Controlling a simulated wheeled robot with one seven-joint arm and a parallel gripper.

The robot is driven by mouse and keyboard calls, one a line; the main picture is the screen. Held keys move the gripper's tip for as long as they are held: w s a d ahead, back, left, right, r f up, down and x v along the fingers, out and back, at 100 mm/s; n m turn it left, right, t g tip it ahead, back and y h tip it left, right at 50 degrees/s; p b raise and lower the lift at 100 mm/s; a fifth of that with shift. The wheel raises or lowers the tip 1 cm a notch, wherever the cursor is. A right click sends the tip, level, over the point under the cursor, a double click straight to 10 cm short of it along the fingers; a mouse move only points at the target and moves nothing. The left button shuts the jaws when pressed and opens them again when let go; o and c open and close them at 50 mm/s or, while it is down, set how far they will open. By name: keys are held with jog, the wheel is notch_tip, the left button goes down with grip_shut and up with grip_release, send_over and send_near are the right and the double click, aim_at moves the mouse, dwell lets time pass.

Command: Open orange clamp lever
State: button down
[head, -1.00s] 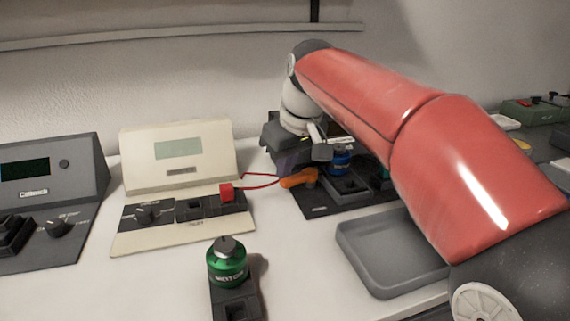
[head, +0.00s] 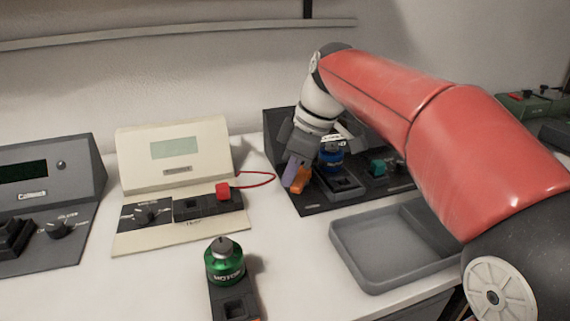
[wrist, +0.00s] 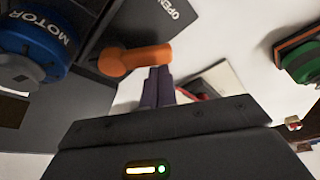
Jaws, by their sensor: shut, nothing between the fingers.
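The orange clamp lever (head: 301,183) sits at the left of the dark station (head: 310,206), beside a blue motor (head: 331,158). In the wrist view the lever (wrist: 145,57) runs from a round hub at left to a free end at right. My gripper (head: 290,178) is shut and empty, with purple fingers low on the lever's left side in the head view. In the wrist view its fingertips (wrist: 158,72) are close to the lever's free end; I cannot tell whether they touch. The word OPEN (wrist: 170,8) shows on the panel beyond the lever.
A cream meter (head: 175,165) with a red plug (head: 222,190) and red wire stands to the left. A green motor (head: 225,262) is at the front. An empty grey tray (head: 350,270) lies in front of the station, below my arm.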

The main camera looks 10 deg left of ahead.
jog(key=n, duration=0.1)
jog(key=d+n+g+p, duration=0.1)
jog(key=n, duration=0.1)
jog(key=shift+s+d, duration=0.2)
jog(key=shift+d, duration=0.1)
jog(key=shift+d+n, duration=0.2)
jog(key=shift+n, duration=0.1)
jog(key=shift+w+a+r+p, duration=0.1)
jog(key=shift+w+a+p, duration=0.15)
jog(key=shift+w+p, duration=0.3)
jog(key=shift+w, duration=0.15)
jog(key=shift+a, duration=0.1)
